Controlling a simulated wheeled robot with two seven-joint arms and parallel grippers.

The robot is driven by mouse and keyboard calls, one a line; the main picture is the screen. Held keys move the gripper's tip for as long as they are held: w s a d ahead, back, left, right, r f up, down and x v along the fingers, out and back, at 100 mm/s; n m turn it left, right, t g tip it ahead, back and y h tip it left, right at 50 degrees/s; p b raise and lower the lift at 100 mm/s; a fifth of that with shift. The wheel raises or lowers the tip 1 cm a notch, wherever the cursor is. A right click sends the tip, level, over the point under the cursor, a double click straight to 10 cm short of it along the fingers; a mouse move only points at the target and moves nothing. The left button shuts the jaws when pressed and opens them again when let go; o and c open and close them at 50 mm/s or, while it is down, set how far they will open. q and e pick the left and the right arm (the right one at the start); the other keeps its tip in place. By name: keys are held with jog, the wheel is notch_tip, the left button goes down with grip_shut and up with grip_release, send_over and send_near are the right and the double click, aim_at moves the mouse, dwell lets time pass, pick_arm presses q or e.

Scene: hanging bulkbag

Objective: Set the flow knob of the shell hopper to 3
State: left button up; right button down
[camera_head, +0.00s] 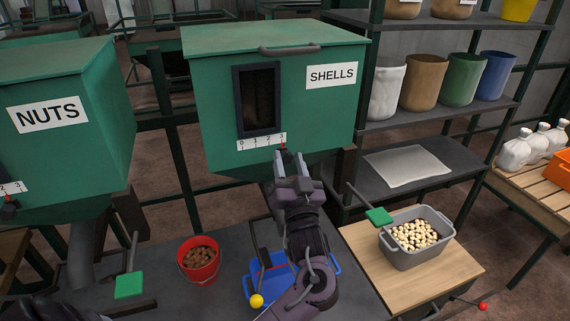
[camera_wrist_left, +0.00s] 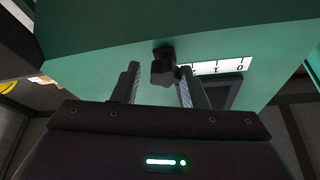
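The green shell hopper (camera_head: 215,85) carries a SHELLS label. Its white 0–3 scale (camera_head: 262,142) runs along the lower front edge. A red pointer shows at about the 3 end in the head view. The dark flow knob (camera_wrist_left: 163,68) sits beside the scale (camera_wrist_left: 225,66) in the left wrist view. My left gripper (camera_head: 291,165) is raised under the scale's right end. In the wrist view its fingers (camera_wrist_left: 158,86) stand apart, one on each side of the knob. The right finger is close to the knob; contact cannot be told. My right gripper is out of view.
The NUTS hopper (camera_head: 60,150) stands at left. A red bucket (camera_head: 199,262) of brown pieces and a blue tray (camera_head: 328,262) are below. A grey bin (camera_head: 425,258) of pale pieces stands at right.

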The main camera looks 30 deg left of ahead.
pick_arm(q)
jog(key=shift+o, duration=0.9)
jog(key=shift+w, duration=0.1)
jog(key=shift+s+d+f, duration=0.1)
jog(key=shift+s+f, duration=0.05)
jog(key=shift+s, duration=0.1)
jog(key=b+v, duration=0.3)
jog(key=v, duration=0.4)
jog(key=shift+d, duration=0.15)
jog(key=shift+f, duration=0.1)
